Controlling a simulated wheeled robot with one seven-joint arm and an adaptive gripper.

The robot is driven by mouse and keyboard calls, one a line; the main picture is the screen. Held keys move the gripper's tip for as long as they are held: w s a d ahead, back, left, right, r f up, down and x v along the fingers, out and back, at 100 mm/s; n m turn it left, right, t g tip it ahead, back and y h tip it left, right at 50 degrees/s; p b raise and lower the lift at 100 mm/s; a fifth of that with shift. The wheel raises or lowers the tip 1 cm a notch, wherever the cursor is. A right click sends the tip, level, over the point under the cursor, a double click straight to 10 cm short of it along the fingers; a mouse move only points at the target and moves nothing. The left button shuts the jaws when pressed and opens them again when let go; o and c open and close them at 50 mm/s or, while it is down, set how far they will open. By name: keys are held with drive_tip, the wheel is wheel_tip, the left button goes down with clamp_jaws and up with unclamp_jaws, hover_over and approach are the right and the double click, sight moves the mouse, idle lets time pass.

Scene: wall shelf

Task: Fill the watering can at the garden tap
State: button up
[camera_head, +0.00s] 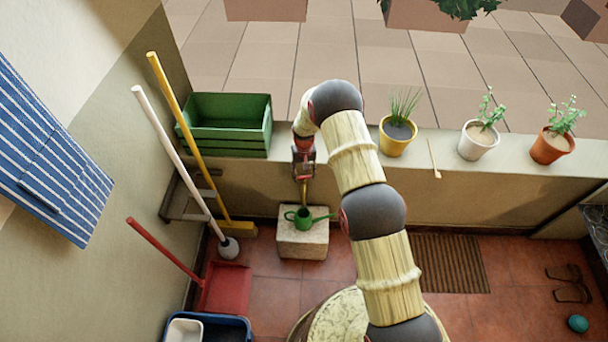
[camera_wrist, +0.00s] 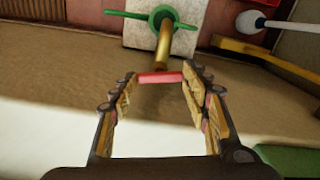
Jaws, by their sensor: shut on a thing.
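The garden tap's brass spout (camera_head: 304,190) comes out of the low wall and points down above the green watering can (camera_head: 303,217). The can stands upright on a pale stone block (camera_head: 303,243), its spout to the right. My gripper (camera_head: 303,162) is at the tap from above. In the wrist view my gripper (camera_wrist: 160,85) is shut on the red tap handle (camera_wrist: 160,77), which spans between the fingertips. There the brass spout (camera_wrist: 164,45) ends over the can (camera_wrist: 162,17). I cannot see any water, and the can's inside is too small to tell.
A green crate (camera_head: 228,140) stands on the wall top left of my arm. Potted plants (camera_head: 397,134) stand to the right. A yellow broom (camera_head: 185,125) and a white-handled tool (camera_head: 175,150) lean left of the stone block. A red dustpan (camera_head: 225,288) lies on the tiles.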

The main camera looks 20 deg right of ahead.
drive_tip(key=shift+n, duration=1.2)
drive_tip(key=o, duration=1.1)
drive_tip(key=shift+o, duration=0.3)
drive_tip(key=shift+r, duration=0.1)
wheel_tip(320, 180, up, 12)
